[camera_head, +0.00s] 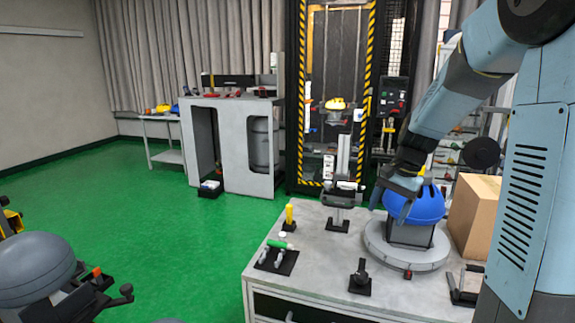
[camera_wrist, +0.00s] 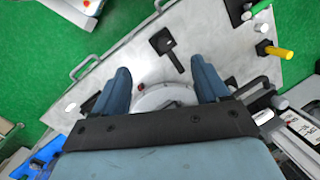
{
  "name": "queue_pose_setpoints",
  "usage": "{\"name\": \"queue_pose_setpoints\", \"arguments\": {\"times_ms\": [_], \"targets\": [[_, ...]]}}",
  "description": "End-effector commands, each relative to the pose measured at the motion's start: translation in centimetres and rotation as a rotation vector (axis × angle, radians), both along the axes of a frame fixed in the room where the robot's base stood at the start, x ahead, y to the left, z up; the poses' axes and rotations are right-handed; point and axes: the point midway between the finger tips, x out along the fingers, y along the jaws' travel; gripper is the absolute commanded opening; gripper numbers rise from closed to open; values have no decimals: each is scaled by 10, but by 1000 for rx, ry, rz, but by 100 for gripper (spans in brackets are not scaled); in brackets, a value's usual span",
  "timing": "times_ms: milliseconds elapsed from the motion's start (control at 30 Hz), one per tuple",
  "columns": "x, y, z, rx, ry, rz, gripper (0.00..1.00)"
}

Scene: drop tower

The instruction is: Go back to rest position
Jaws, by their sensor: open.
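My gripper (camera_head: 390,194) is at the upper left of the blue helmet (camera_head: 424,205) in the head view, overlapping it. I cannot tell whether they touch. The helmet sits on a dark stand on a round grey base (camera_head: 378,245) on the workbench. In the wrist view the two blue-grey fingers of my gripper (camera_wrist: 163,80) are spread apart with nothing visible between them. Part of the round base (camera_wrist: 160,96) shows beyond them. The helmet cannot be made out there.
The workbench (camera_head: 318,270) also holds a yellow-topped post (camera_head: 289,215), a black fixture (camera_head: 360,278) and a cardboard box (camera_head: 474,215) close right of the helmet. Behind stands the drop tower (camera_head: 300,95) with striped posts.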

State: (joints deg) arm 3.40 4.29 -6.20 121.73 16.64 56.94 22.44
Motion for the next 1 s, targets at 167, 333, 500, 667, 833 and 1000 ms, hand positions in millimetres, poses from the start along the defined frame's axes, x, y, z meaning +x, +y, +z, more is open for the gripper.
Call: {"name": "queue_pose_setpoints", "arguments": {"times_ms": [167,333,500,667,833,1000], "targets": [[-35,8,34,-42,-96,108,74],[-69,14,59,-88,-182,209,74],[-104,18,79,-142,-264,308,74],[-137,22,93,-200,-343,399,74],[-172,24,103,-267,-421,494,74],[-202,25,107,-336,-490,579,74]]}}
